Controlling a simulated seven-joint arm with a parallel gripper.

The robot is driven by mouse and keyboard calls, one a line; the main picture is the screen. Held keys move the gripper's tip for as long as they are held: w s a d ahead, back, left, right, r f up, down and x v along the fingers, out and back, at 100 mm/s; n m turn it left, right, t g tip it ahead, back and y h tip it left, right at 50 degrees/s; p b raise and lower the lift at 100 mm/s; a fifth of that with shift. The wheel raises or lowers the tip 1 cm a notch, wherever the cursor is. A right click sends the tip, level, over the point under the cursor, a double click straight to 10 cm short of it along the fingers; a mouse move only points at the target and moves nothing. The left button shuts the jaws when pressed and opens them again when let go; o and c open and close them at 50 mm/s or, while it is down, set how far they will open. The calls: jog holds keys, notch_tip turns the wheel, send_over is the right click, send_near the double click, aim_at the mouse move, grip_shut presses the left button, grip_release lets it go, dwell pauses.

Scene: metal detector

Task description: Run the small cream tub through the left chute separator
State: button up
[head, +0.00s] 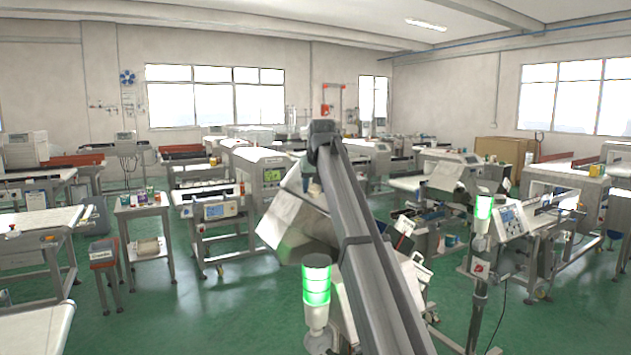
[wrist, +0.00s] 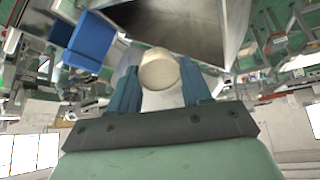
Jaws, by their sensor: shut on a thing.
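The small cream tub (wrist: 159,70) is round and pale, and shows in the wrist view between the blue fingers of my gripper (wrist: 157,83). My gripper is shut on it. Just beyond the tub is the wide, dark mouth of a metal chute (wrist: 175,24); the tub overlaps its edge in the picture, and I cannot tell the gap between them. In the head view, a pale angled metal chute (head: 284,213) stands at the middle, partly behind my arm.
A lit green beacon (head: 316,284) stands in front of the chute, close to my arm. Another green beacon (head: 484,207) stands to the right, near a machine with a control panel (head: 511,220). A blue bin (wrist: 88,42) is beside the chute mouth. Green floor (head: 225,310) is open at left.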

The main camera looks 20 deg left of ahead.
jog(key=shift+f, duration=0.75)
jog(key=o, duration=1.1)
jog(key=v, duration=1.4)
